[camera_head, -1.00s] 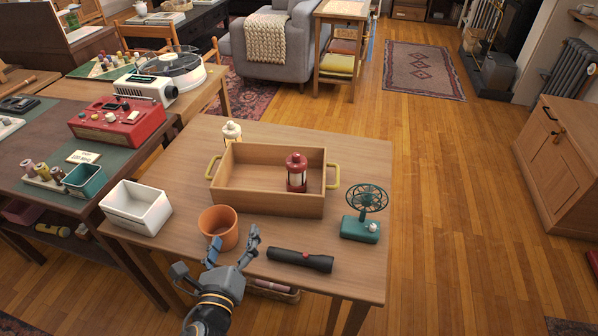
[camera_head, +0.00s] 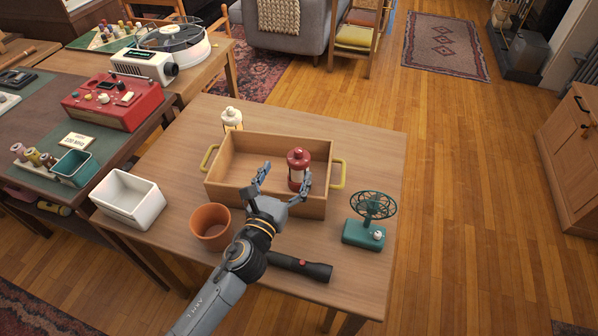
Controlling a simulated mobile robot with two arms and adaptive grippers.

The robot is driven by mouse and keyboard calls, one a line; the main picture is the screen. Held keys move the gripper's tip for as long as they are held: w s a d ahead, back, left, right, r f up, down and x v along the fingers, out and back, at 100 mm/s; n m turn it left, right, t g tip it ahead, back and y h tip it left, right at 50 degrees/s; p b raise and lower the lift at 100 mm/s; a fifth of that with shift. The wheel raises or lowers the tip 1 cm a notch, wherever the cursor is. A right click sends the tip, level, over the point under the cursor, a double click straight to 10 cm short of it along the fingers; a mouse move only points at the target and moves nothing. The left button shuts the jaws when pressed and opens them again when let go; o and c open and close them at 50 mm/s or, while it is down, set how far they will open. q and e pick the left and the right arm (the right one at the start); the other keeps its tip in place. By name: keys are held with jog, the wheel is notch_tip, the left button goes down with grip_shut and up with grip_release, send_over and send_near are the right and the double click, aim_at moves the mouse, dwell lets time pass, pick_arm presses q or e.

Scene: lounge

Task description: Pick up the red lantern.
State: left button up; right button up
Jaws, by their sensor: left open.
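The red lantern (camera_head: 298,158) stands upright inside the wooden tray (camera_head: 245,188), towards its right end. My left gripper (camera_head: 285,178) is open, with its palm near the tray's front wall and its fingers pointing away over the tray. One fingertip is left of the lantern, with a gap. The other overlaps the lantern's lower right part in the picture; I cannot tell if it touches. The fingers hide a little of the lantern's lower part. My right gripper is not in view.
A cream lantern (camera_head: 231,119) stands behind the tray's left end. A white bin (camera_head: 128,203), an orange pot (camera_head: 211,232), a black flashlight (camera_head: 312,270) partly behind my arm, and a green fan (camera_head: 364,236) stand or lie around the tray. The table's back right is clear.

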aim_at(297, 157)
pick_arm(q)
jog(key=shift+w+d, duration=0.2)
jog(key=shift+w, duration=0.35)
jog(key=x, duration=0.4)
jog(key=shift+w+d+f, duration=0.25)
jog(key=shift+d, duration=0.1)
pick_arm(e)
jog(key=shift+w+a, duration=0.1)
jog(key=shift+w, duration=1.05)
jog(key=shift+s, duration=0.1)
pick_arm(q)
jog(key=c, duration=1.7)
jog(key=shift+r, duration=0.1)
grip_shut()
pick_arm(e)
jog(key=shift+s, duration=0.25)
pick_arm(q)
jog(key=shift+r, duration=0.15)
